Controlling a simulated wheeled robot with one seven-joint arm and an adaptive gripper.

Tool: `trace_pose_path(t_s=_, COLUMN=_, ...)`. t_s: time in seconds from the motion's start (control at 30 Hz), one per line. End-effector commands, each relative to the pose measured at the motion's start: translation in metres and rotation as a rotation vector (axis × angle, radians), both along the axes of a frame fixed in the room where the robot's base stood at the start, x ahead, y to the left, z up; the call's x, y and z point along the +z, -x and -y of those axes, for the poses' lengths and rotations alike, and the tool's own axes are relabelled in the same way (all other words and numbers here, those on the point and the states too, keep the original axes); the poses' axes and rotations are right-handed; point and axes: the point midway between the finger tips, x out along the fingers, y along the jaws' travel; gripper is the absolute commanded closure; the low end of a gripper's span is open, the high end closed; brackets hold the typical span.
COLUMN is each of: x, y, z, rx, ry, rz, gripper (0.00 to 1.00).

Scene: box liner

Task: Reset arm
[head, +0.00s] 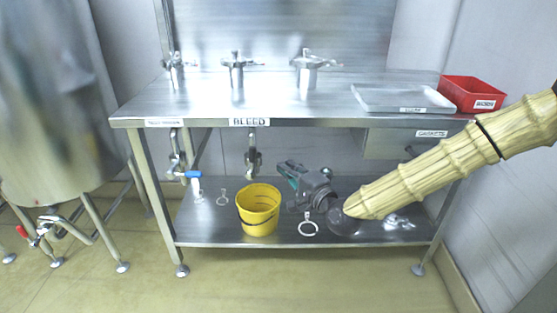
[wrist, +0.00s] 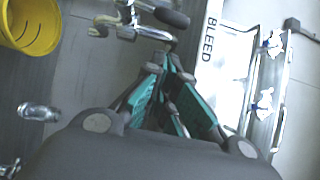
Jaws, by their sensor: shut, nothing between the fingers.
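My gripper (head: 284,168) is in the space between the steel table's top and its lower shelf, right of the yellow bucket. My sleeved arm (head: 430,175) reaches in from the right. In the wrist view my gripper (wrist: 170,68) has its teal-padded fingers drawn together with nothing held. The tips point toward the pipe and valve (wrist: 145,18) below the BLEED label (wrist: 208,42). That hanging valve (head: 253,158) is left of my fingertips in the head view. I cannot tell the exact gap between them.
The table (head: 330,95) has a lower shelf (head: 205,228) holding the yellow bucket (head: 258,208), white rings and clear glassware partly behind my arm. A GASKETS drawer (head: 390,145) hangs at right. A tray (head: 403,98) and red bin (head: 472,93) sit on top. A tank (head: 50,110) stands left.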

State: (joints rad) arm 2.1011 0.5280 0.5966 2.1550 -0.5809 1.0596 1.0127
Motion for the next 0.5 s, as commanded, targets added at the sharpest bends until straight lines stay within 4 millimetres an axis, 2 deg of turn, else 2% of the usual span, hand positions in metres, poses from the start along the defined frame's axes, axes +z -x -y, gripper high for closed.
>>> trace_pose_path(t_s=0.2, x=-0.001, y=0.029, z=0.02, rx=-0.001, ry=-0.001, rz=-0.002, gripper=1.0)
trace_pose_path(t_s=0.4, x=-0.003, y=0.043, z=0.029, rx=0.0, ry=0.0, rz=0.0, gripper=1.0)
trace_pose_path(t_s=0.5, x=-0.012, y=0.048, z=0.029, rx=0.003, ry=0.019, rz=-0.011, gripper=1.0)
